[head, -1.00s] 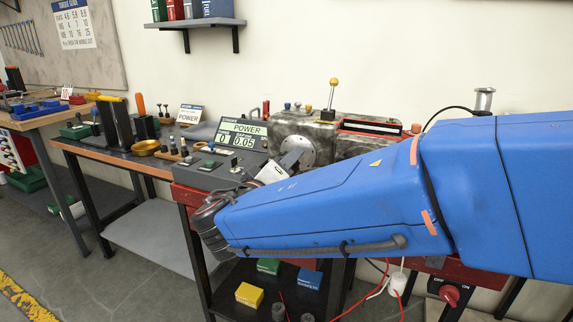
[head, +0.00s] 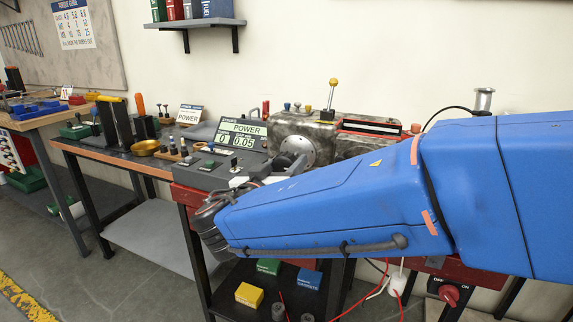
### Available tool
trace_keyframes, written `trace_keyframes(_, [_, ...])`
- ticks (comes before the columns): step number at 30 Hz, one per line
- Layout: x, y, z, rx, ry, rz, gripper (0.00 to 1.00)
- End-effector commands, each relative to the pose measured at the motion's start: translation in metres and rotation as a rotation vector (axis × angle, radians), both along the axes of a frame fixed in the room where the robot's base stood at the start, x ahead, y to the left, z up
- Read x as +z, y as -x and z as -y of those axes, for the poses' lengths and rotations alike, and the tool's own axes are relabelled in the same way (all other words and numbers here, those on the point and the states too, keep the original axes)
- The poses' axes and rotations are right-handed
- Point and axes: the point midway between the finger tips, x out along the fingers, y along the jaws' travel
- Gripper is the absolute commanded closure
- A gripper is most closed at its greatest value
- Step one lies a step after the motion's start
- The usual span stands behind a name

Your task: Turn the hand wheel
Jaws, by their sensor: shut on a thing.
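My blue arm crosses the right half of the head view and ends in a dark grey wrist at the front left corner of the red bench. My gripper (head: 272,177) shows only in part behind the wrist, low in front of the machine. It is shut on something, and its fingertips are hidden. I cannot make out the hand wheel clearly; my arm and wrist cover that part of the bench. A worn grey metal machine (head: 325,128) with a round bolted flange (head: 294,150) stands just behind my gripper.
A yellow-knobbed lever (head: 332,97) rises from the machine. Small boxes (head: 249,294) lie on the shelf below. A red switch (head: 450,294) is at lower right.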

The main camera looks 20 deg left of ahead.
Motion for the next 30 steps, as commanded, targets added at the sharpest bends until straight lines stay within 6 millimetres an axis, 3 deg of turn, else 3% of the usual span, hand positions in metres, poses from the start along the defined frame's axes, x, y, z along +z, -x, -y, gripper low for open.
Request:
trace_keyframes(15, [-0.0029, 0.0003, 0.0004, -0.001, -0.018, -0.002, 0.75])
trace_keyframes(16, [-0.0029, 0.0003, 0.0004, -0.001, -0.018, -0.002, 0.5])
trace_keyframes(18, [-0.0025, 0.0003, 0.0002, -0.001, -0.018, -0.002, 0.35])
trace_keyframes(30, [-0.0006, 0.0048, -0.0007, 0.001, -0.019, 0.0, 0.35])
